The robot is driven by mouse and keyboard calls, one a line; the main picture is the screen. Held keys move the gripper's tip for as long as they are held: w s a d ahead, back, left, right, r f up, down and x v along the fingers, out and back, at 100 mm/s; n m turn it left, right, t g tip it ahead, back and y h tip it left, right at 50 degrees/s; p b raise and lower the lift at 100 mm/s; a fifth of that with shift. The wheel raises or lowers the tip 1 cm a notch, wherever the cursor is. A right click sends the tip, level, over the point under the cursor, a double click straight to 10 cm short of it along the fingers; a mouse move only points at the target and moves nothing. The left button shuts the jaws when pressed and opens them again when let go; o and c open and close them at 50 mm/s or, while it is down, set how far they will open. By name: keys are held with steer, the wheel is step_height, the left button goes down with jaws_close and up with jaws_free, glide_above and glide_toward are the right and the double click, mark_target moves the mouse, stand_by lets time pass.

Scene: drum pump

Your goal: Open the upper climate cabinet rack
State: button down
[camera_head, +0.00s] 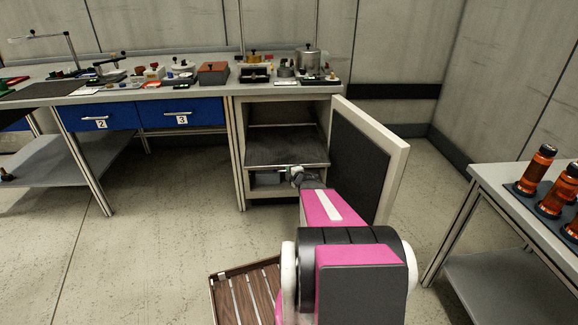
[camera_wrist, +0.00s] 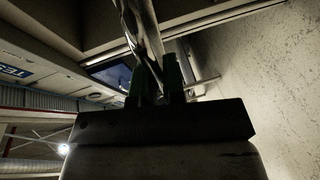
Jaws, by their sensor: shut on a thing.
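The climate cabinet (camera_head: 239,150) stands under the bench with its thick door (camera_head: 396,165) swung wide open to the right. Inside, a flat grey rack (camera_head: 275,150) spans the cabinet, with a thin rail above it. My gripper (camera_head: 291,172) is at the cabinet opening, just below the rack's front edge. In the wrist view my gripper's dark fingers (camera_wrist: 157,82) are shut on a pale metal bar (camera_wrist: 146,35). It appears to be a rack handle; which rack it belongs to I cannot tell. My arm hides part of the lower opening.
The open door stands close to the right of my arm. Blue drawers (camera_head: 181,118) are left of the cabinet. Tools and containers crowd the bench top (camera_head: 150,91). A side table (camera_head: 497,180) with orange bottles (camera_head: 536,170) is at the right.

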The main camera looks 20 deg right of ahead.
steer(key=shift+s+a, duration=0.15)
steer(key=shift+s, duration=0.5)
steer(key=c, duration=1.2)
jaws_free()
steer(key=shift+c, duration=0.2)
steer(key=v, duration=1)
steer(key=shift+s, duration=0.4)
steer(key=shift+w+r, duration=0.1)
